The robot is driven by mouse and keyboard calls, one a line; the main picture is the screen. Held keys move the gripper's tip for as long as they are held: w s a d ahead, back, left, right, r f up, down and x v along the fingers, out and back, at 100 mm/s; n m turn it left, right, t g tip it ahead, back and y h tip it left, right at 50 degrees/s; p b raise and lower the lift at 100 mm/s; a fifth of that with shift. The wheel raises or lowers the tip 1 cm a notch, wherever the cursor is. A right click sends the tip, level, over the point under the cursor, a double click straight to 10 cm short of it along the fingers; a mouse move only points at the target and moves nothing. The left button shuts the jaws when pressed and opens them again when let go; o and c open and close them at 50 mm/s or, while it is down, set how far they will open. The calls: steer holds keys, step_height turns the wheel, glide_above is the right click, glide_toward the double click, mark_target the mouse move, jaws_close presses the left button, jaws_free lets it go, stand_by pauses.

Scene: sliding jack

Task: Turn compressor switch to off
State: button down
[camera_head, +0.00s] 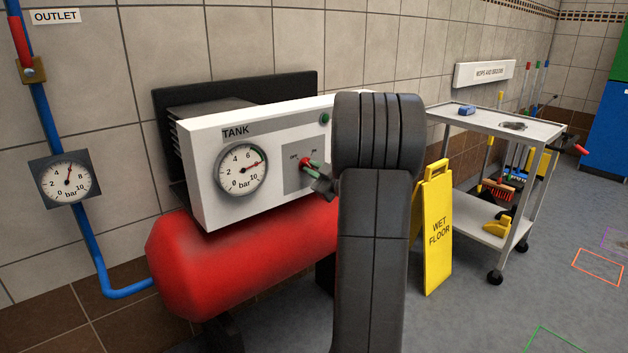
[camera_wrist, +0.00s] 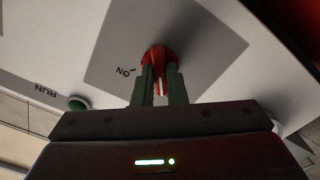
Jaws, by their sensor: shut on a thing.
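The compressor switch is a red knob (camera_head: 305,163) on a grey plate (camera_head: 292,181) at the right of the white TANK panel (camera_head: 209,205). OFF and ON labels show above it in the head view. My gripper (camera_wrist: 160,84) is shut on the red knob (camera_wrist: 158,55), one finger on each side. In the wrist view the ON label (camera_wrist: 124,71) is left of the knob; I cannot read OFF there. My arm covers the panel's right end in the head view.
A red tank (camera_head: 240,262) lies under the panel. A green RUN lamp (camera_wrist: 77,103) is near the switch. A blue pipe (camera_head: 87,245) with a gauge (camera_head: 65,179) is at left. A yellow wet floor sign (camera_head: 437,230) and a grey cart (camera_head: 470,210) stand at right.

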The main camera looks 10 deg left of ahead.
steer(key=shift+n+b, duration=0.65)
steer(key=shift+n, duration=0.15)
steer(key=c, duration=1.5)
jaws_free()
steer(key=shift+o, duration=0.2)
steer(key=shift+s+d, duration=0.1)
steer(key=p+v, duration=0.1)
steer(key=v, duration=1.2)
steer(key=shift+s+d+p, duration=0.2)
steer(key=shift+p, duration=0.15)
